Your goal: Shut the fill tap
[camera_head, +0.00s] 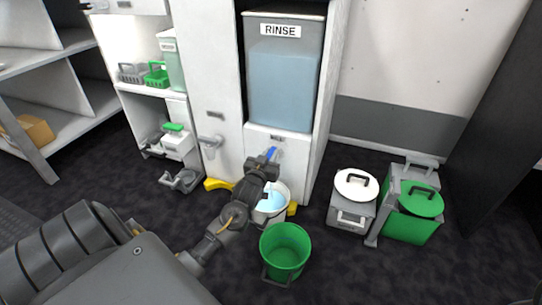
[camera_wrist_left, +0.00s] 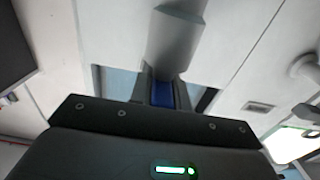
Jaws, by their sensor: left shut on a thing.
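The fill tap has a blue lever (camera_head: 271,154) on the front of the white cabinet, below the tank labelled RINSE (camera_head: 285,75). My left gripper (camera_head: 266,163) is at the tap, shut on the blue lever. In the left wrist view the blue lever (camera_wrist_left: 163,93) sits between the fingers, below a grey tap body (camera_wrist_left: 175,38). A bucket with pale blue liquid (camera_head: 272,199) stands below the tap, partly hidden by my left arm. Whether water is flowing cannot be seen. My right gripper is not in view.
An empty-looking green bucket (camera_head: 285,252) stands on the dark floor in front. A white lidded container (camera_head: 352,200) and a green lidded bin (camera_head: 414,212) stand to the right. Shelves with baskets (camera_head: 156,75) are at the left. A grey handle (camera_head: 210,142) sticks out left of the tap.

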